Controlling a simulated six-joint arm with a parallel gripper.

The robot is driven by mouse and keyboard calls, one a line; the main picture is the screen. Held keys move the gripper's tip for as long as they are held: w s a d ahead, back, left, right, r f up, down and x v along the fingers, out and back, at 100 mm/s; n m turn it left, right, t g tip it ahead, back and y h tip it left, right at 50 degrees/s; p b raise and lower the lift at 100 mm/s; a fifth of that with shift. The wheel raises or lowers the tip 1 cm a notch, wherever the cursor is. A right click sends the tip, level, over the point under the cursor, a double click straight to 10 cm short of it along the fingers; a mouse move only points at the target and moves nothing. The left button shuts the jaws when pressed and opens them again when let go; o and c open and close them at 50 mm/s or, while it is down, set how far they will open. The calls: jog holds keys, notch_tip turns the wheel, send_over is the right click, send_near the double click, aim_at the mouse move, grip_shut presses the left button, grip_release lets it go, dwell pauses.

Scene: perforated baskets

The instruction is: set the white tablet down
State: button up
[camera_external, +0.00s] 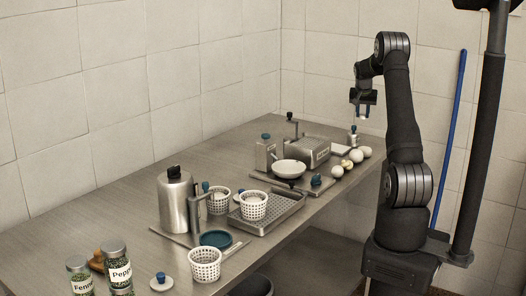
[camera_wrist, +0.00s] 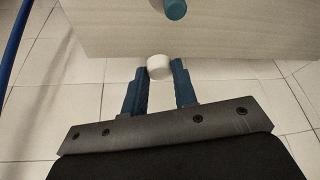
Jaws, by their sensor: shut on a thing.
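The white tablet (camera_wrist: 159,66) is a small pale round piece held between the blue fingertips of my gripper (camera_wrist: 158,76) in the wrist view. In the external view my gripper (camera_external: 362,105) hangs above the far right end of the steel table, pointing down, with a small pale spot at its tips. The tablet is in the air, clear of any surface. Behind it in the wrist view are the table's edge and the tiled floor.
A small metal piece with a teal knob (camera_external: 352,130) stands just below my gripper; a teal top (camera_wrist: 174,8) shows in the wrist view. White balls (camera_external: 364,151), a metal box (camera_external: 304,155), a white bowl (camera_external: 289,169) and perforated baskets (camera_external: 204,264) stand on the table (camera_external: 120,236).

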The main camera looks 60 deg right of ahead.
jog(key=r, duration=0.5)
jog(key=shift+s+a+r, duration=0.15)
jog(key=shift+s+r, duration=0.05)
jog(key=shift+r, duration=0.15)
jog(key=w+a+n+t, duration=0.1)
jog(key=w+a+n, duration=0.3)
jog(key=w+a, duration=1.7)
jog(key=w+a+n+y, duration=0.1)
jog(key=w+a, duration=0.3)
jog(key=a, duration=0.6)
jog(key=w+a+n+t, duration=0.1)
jog(key=w+a+n, duration=0.15)
jog(key=a, duration=0.75)
jog(key=w+a+n+y, duration=0.1)
jog(key=w+a, duration=0.3)
jog(key=a, duration=0.6)
jog(key=n+t+y, duration=0.1)
jog(key=n+y, duration=0.2)
jog(key=n, duration=0.4)
send_over(137, 248)
notch_tip(137, 248, down, 11)
jog(key=shift+d+f, duration=0.1)
jog(key=shift+f, duration=2.3)
